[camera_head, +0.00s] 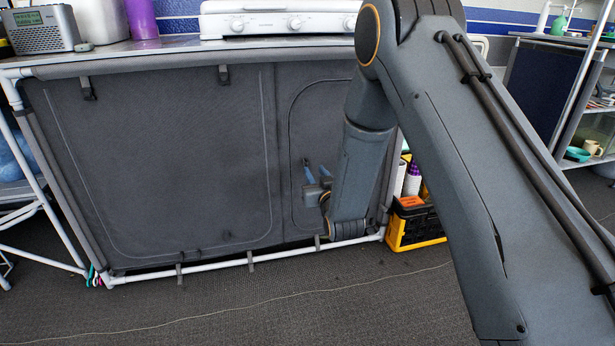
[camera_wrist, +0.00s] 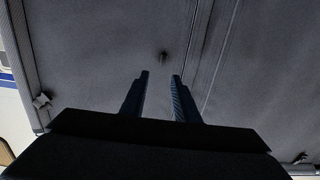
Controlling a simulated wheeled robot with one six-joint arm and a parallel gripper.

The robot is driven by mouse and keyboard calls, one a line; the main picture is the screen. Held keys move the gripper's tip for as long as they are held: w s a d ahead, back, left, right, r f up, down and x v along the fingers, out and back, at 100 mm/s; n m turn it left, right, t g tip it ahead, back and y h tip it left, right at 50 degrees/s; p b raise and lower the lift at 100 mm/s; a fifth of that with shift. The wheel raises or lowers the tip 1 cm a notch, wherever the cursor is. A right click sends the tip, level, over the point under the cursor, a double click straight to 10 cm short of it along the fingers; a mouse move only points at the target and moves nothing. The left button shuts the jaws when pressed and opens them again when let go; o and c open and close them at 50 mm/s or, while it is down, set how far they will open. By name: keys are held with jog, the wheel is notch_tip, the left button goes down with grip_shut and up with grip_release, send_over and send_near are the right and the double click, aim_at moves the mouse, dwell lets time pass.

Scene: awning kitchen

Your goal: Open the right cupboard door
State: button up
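The cupboard (camera_head: 160,150) is a dark grey fabric unit on a white tube frame.
A white stove (camera_head: 280,20), a grey radio (camera_head: 42,30) and a purple container (camera_head: 141,18) stand on the cupboard top. A black and yellow crate (camera_head: 415,230) with bottles stands at the cupboard's right end. The carpet (camera_head: 250,310) in front is clear.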

aim_at(307, 162)
jog(key=shift+t, duration=0.3)
jog(key=b+x, duration=0.1)
jog(key=x, duration=0.1)
jog(key=b+x, duration=0.1)
jog(key=x, duration=0.2)
jog(key=f+b+x, duration=0.1)
jog(key=b+x, duration=0.1)
jog(key=x, duration=0.1)
jog(key=shift+w+a, duration=0.1)
jog(key=shift+a, duration=0.25)
jog(key=shift+r, duration=0.1)
grip_shut()
